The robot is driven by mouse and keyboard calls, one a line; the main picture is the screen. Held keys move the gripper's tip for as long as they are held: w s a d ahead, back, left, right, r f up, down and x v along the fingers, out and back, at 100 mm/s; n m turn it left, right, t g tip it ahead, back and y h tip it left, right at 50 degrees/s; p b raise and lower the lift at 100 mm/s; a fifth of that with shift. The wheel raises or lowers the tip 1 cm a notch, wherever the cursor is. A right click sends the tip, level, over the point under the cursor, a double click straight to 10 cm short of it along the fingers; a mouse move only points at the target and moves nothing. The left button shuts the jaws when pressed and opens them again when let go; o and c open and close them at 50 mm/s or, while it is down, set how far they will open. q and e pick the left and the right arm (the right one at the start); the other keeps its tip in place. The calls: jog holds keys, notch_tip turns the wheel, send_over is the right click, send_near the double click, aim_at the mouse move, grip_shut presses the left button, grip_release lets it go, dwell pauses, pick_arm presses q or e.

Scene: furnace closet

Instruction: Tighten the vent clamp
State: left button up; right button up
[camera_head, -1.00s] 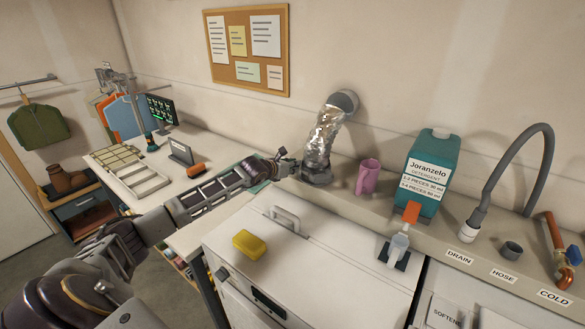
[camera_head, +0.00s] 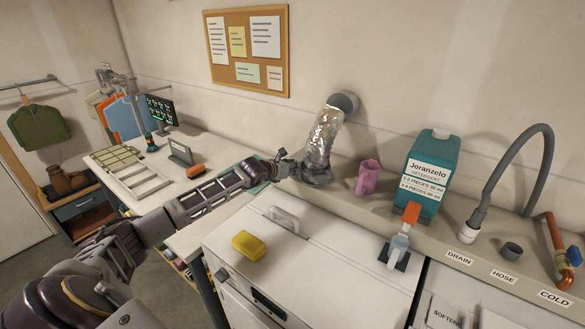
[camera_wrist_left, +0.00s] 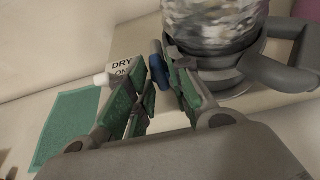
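The vent clamp is a grey band (camera_wrist_left: 235,80) around the foot of the crinkled silver vent hose (camera_head: 321,137). In the left wrist view, a small blue handle (camera_wrist_left: 158,70) is at the clamp's left side. My left gripper (camera_head: 290,166) is beside the hose foot in the head view. In the left wrist view, its green-padded fingers (camera_wrist_left: 162,82) are close together, with the blue handle between their tips. They appear closed on it, though exact contact is partly hidden. The hose runs up to a round grey wall outlet (camera_head: 344,101). My right gripper is out of view.
A yellow sponge (camera_head: 249,245) lies on the white machine top (camera_head: 310,262).

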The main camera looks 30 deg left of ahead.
pick_arm(q)
jog(key=shift+s, duration=0.1)
jog(key=v, duration=0.7)
jog(key=shift+s, duration=0.25)
dwell(0.7)
jog(key=shift+a+r, duration=0.1)
jog(key=shift+r, duration=0.05)
jog(key=shift+s, duration=0.1)
dwell(0.7)
